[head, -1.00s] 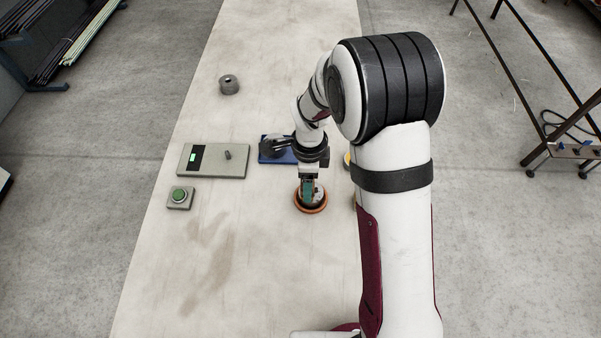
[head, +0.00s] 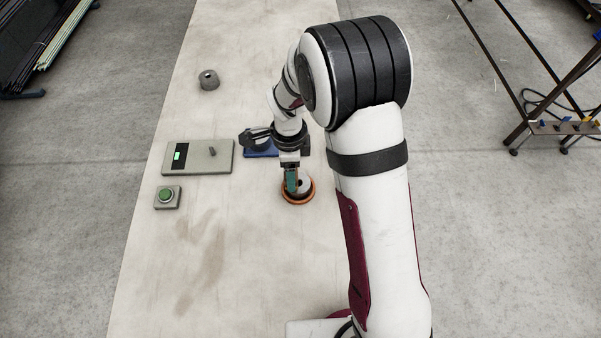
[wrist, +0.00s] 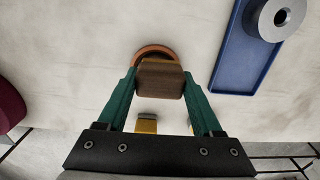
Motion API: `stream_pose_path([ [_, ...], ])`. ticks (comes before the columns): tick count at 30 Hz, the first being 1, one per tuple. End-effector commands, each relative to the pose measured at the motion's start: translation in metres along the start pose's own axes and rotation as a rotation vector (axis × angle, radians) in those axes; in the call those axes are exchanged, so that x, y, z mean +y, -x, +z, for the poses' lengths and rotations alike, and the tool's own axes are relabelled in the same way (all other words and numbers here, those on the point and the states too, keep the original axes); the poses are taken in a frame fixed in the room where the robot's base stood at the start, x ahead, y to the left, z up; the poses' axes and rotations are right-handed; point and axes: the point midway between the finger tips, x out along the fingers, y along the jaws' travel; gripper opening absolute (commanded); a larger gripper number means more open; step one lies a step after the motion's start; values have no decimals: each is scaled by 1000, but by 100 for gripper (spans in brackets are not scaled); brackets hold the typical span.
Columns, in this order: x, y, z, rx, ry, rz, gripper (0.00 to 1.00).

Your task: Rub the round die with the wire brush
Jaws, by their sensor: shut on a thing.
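My gripper (head: 291,184) is shut on a brown wooden block (wrist: 160,80), which looks like the wire brush's handle, between its green fingers. Its bristles are hidden from both views. The brush is over an orange round dish (head: 299,202). A pale round die (head: 306,185) with a dark centre shows inside the dish, to the right of the fingers in the head view. In the wrist view, the dish's rim (wrist: 153,49) shows beyond the block, which hides the die. I cannot tell whether the bristles touch the die.
A blue tray (wrist: 228,72) with a grey holed round piece (wrist: 281,16) lies beyond my gripper. A grey panel (head: 211,157) with a lit display, a green button box (head: 167,197) and a grey ring (head: 209,80) stand on the left. The table's front left is clear.

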Motion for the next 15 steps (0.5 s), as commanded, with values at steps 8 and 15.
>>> stream_pose_path([
  [8,-14,0,9,-1,-2,0,15],
  [15,-2,0,-11,0,-3,2,15],
])
